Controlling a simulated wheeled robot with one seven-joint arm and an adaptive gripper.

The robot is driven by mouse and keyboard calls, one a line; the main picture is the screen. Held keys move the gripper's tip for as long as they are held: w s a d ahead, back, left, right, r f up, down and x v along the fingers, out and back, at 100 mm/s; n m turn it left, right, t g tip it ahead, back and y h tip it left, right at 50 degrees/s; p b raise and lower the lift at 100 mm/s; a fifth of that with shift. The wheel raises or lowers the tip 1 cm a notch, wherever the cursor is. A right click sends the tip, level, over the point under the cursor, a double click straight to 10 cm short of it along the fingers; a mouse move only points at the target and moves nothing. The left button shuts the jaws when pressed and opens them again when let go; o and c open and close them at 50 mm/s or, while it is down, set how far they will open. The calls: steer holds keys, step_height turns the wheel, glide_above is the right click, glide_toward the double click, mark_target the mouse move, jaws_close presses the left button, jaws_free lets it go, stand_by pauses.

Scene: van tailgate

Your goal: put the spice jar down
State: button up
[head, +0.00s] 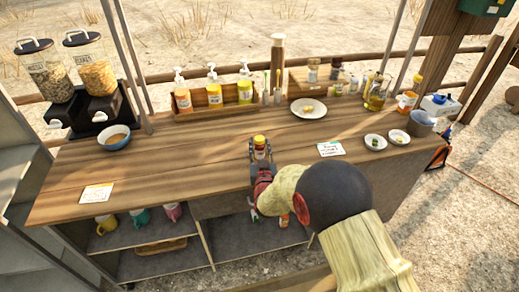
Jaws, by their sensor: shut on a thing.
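The spice jar (260,142) shows in the head view as a small jar with a yellow cap and a darker red-brown band. It is upright, over the front middle of the wooden counter (200,150). My gripper (260,153) is shut on the jar, with its fingers at the jar's sides. The jar's lower part is hidden by the gripper, and I cannot tell whether it touches the counter.
Behind the jar stand a wooden box (215,100) of pump bottles and a plate (308,109). A blue bowl (115,137) is at left. A white card (331,149) and small dishes (375,142) are at right. The counter left of the jar is clear.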

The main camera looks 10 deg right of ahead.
steer(key=shift+r, duration=0.15)
steer(key=shift+f, duration=0.2)
steer(key=o, duration=1.2)
steer(key=shift+c, duration=0.2)
steer(key=shift+o, duration=0.3)
